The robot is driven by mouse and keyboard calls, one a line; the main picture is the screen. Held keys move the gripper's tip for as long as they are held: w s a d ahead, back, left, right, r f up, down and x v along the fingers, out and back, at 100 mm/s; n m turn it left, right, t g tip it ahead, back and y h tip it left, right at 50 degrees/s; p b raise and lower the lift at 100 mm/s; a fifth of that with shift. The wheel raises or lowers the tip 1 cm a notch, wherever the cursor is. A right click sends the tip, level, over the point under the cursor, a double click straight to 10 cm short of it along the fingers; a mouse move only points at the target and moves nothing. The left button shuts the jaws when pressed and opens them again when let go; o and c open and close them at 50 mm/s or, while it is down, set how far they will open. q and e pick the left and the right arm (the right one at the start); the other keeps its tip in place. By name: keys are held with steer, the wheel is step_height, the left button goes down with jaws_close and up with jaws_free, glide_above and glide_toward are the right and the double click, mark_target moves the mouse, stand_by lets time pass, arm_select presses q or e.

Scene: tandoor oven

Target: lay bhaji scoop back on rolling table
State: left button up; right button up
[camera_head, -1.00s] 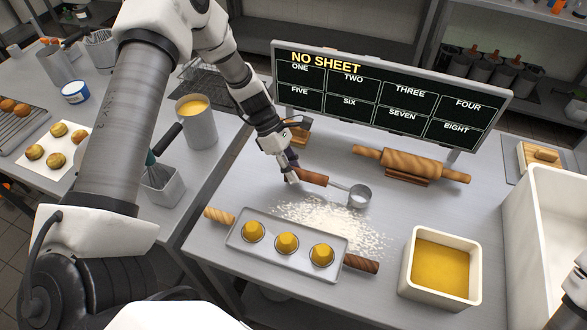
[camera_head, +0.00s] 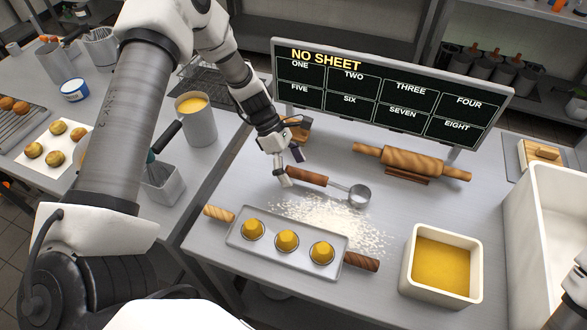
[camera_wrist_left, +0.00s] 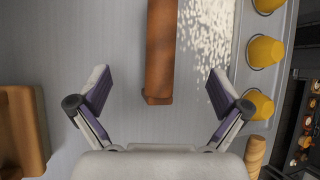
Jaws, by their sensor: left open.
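The bhaji scoop lies on the grey rolling table (camera_head: 233,194), its wooden handle (camera_head: 307,175) toward my left gripper and its round metal cup (camera_head: 359,196) to the right, beside the flour. My left gripper (camera_head: 290,170) is open at the handle's end. In the left wrist view, the handle (camera_wrist_left: 160,50) ends between the two spread fingers (camera_wrist_left: 159,92), with clear gaps on both sides. The cup is outside that view.
Spread flour (camera_head: 330,222) and a tray (camera_head: 240,242) with several yellow pieces lie in front of the scoop. A rolling pin (camera_head: 412,163) and menu board (camera_head: 392,95) are behind. A bin of yellow filling (camera_head: 442,265) stands front right.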

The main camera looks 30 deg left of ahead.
arm_select(q)
steer(key=shift+r, duration=0.1)
steer(key=p+v, duration=0.8)
steer(key=v, duration=0.1)
stand_by(0.9)
stand_by(0.4)
